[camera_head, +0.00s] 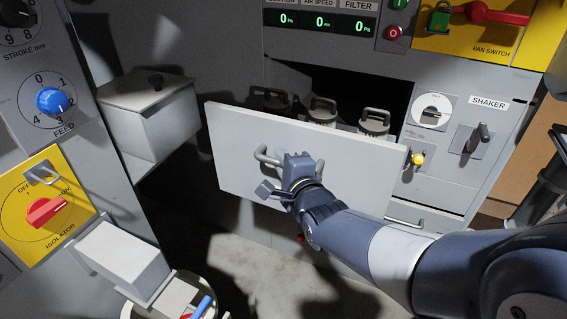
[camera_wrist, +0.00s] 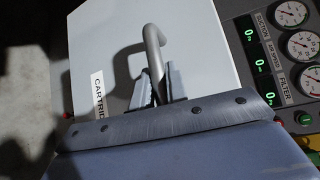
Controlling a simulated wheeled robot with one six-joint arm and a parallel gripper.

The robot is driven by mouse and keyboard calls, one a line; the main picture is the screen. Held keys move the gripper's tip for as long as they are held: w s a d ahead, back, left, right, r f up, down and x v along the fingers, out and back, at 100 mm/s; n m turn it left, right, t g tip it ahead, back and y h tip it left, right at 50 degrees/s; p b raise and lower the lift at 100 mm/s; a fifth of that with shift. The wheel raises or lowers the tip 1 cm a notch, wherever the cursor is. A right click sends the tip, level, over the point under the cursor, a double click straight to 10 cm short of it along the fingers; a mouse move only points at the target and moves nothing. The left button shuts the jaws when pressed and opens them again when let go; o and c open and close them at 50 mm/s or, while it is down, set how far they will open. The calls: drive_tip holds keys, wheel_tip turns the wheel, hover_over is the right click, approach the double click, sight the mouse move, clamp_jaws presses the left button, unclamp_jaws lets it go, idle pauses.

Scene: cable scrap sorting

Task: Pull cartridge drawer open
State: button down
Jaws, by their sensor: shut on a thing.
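The cartridge drawer's white front panel (camera_head: 235,160) stands out from the grey cabinet in the head view, with the drawer partly open. Several cartridges with loop handles (camera_head: 322,110) show behind the panel. My gripper (camera_head: 298,172) is at the drawer's bar handle (camera_head: 265,157) and hides part of it. In the wrist view the panel (camera_wrist: 105,45) carries a label partly reading "CARTRID". The handle (camera_wrist: 153,40) runs down between the two fingers of my gripper (camera_wrist: 158,82), which are shut on it.
A grey box (camera_head: 150,115) juts out at left, near the blue feed knob (camera_head: 52,101) and red isolator switch (camera_head: 46,210). Another handle (camera_head: 405,222) shows below the drawer.

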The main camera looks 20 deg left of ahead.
drive_tip(key=shift+f, duration=0.1)
drive_tip(key=c, duration=1.4)
unclamp_jaws()
drive_tip(key=v, duration=1.1)
drive_tip(key=shift+w+a, duration=0.1)
drive_tip(key=shift+x, duration=5.4)
